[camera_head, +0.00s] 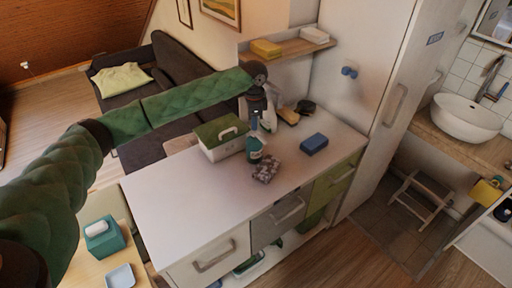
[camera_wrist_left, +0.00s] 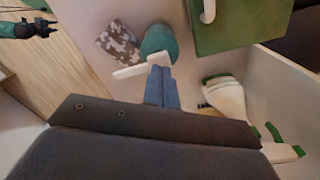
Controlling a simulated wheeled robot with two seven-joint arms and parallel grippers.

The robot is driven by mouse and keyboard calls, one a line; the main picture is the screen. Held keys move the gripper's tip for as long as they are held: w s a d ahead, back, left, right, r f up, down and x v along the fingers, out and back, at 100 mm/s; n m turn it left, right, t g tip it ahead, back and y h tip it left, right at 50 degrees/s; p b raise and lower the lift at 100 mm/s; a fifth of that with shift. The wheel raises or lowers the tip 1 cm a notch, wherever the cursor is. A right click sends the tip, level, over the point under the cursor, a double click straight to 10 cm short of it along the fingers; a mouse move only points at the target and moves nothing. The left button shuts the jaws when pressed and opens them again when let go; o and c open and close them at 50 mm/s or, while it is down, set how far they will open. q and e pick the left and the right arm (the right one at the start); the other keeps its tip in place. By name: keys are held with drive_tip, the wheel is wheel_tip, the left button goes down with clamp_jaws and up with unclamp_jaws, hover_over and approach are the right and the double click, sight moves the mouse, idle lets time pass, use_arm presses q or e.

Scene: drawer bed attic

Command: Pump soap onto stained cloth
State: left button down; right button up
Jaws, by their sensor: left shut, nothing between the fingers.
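The teal soap bottle (camera_head: 254,150) stands upright on the white counter (camera_head: 190,195). The patterned, stained cloth (camera_head: 265,169) lies crumpled just in front of it; the cloth also shows in the left wrist view (camera_wrist_left: 118,43). My left gripper (camera_head: 262,112) is directly above the bottle, shut and empty, pointing down. In the left wrist view, its fingertips (camera_wrist_left: 161,72) are at the white pump spout (camera_wrist_left: 129,71), above the teal bottle body (camera_wrist_left: 158,42); whether they touch is unclear. What looks like my right gripper (camera_wrist_left: 32,28) is small at the upper left; its jaws are unclear.
A green-lidded box (camera_head: 220,138) stands close left of the bottle. A blue sponge (camera_head: 314,143) lies to the right. A brown-topped brush (camera_head: 288,116) and a dark item (camera_head: 306,107) are behind. A shelf (camera_head: 287,48) hangs above. The counter's left and front are clear.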

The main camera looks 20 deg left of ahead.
use_arm(q)
drive_tip(key=shift+f, duration=0.6)
drive_tip(key=shift+f, duration=0.6)
drive_tip(key=shift+r, duration=0.1)
drive_tip(key=shift+r+p, duration=1.25)
drive_tip(key=shift+r, duration=0.05)
wheel_tip(320, 180, up, 6)
drive_tip(key=p, duration=0.5)
drive_tip(key=shift+p, duration=0.4)
drive_tip(key=shift+f, duration=0.1)
